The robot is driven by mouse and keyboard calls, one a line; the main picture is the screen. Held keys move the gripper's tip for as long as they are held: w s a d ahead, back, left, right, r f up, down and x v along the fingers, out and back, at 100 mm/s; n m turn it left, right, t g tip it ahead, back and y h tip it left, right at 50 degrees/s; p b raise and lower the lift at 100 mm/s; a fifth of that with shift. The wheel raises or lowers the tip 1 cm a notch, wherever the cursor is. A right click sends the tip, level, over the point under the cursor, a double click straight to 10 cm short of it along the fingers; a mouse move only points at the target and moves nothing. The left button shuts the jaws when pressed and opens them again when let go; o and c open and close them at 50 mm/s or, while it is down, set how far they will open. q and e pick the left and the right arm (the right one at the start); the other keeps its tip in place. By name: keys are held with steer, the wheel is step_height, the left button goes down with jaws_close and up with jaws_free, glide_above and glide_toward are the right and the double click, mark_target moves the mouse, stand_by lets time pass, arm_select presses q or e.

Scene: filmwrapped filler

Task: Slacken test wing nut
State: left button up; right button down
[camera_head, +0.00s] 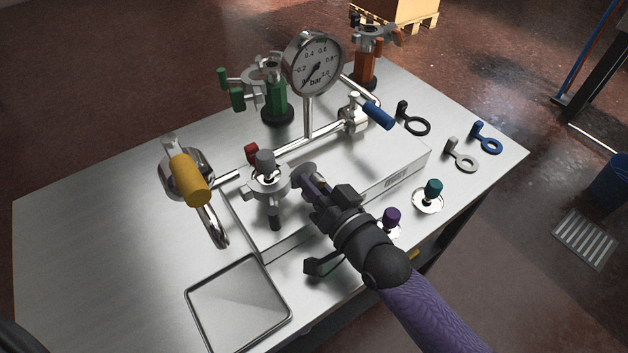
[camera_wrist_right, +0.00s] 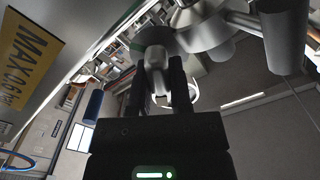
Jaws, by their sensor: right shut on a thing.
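The test wing nut, a light grey metal piece (camera_head: 303,174), is at the right side of a grey metal clamp (camera_head: 266,184) at the near end of the pipe. My right gripper (camera_head: 314,187) reaches in from the lower right and is shut on it. In the right wrist view, the two black fingers (camera_wrist_right: 166,88) close on either side of the light grey piece (camera_wrist_right: 157,60), with a round grey disc behind it. The fingers hide part of the nut, and I cannot tell its turn. My left gripper is not in view.
A pressure gauge (camera_head: 312,64) stands on the pipe, between a yellow-handled valve (camera_head: 189,179) and a blue-handled valve (camera_head: 376,114). Green (camera_head: 275,100) and orange (camera_head: 368,62) clamp stands are behind. An empty tray (camera_head: 240,304) is at the front. Several rings and knobs lie right.

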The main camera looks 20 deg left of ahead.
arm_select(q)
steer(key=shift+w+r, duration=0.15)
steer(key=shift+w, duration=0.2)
arm_select(e)
steer(key=shift+n, duration=0.6)
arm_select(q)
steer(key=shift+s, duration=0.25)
arm_select(e)
steer(key=c, duration=0.5)
jaws_free()
steer(key=shift+c, duration=0.2)
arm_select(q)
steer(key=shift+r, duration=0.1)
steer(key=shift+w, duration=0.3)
